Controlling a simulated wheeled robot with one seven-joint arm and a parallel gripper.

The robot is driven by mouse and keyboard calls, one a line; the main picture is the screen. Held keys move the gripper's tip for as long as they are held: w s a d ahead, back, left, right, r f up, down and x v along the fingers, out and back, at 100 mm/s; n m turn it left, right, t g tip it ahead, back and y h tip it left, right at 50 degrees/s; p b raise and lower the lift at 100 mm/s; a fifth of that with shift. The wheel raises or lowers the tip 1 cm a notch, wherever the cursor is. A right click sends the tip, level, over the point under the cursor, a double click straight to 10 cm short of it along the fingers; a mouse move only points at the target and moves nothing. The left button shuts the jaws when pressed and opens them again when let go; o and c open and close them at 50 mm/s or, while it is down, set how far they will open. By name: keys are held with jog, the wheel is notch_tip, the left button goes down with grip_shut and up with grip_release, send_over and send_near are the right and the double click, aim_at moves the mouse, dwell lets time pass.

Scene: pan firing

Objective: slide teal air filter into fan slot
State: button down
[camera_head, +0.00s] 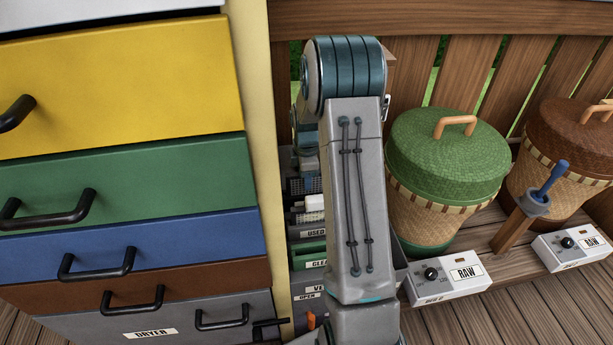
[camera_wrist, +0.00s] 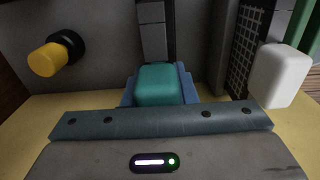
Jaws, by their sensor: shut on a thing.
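The teal air filter shows in the wrist view as a teal block-shaped end (camera_wrist: 164,80), held between the blue fingers of my gripper (camera_wrist: 158,92). My gripper is shut on it. The rest of the filter is hidden beyond this end, in front of a grey wall with a dark vertical gap. I cannot tell whether the filter is inside a slot. In the head view my arm covers the gripper and the teal filter. The fan slot cannot be made out clearly.
Right of my gripper stands a white block (camera_wrist: 283,76) beside a dark mesh panel (camera_wrist: 247,35). A yellow knob (camera_wrist: 45,60) sticks out at left. In the head view, a drawer cabinet (camera_head: 125,200) stands close left and a green-lidded basket (camera_head: 440,160) right.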

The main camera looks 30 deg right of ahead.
jog(key=shift+f+b, duration=0.65)
jog(key=shift+f, duration=0.55)
jog(key=c, duration=1.1)
grip_release()
jog(key=shift+r, duration=0.1)
notch_tip(320, 180, up, 14)
jog(key=p, duration=0.3)
jog(key=shift+s+f, duration=0.1)
jog(key=shift+f, duration=0.1)
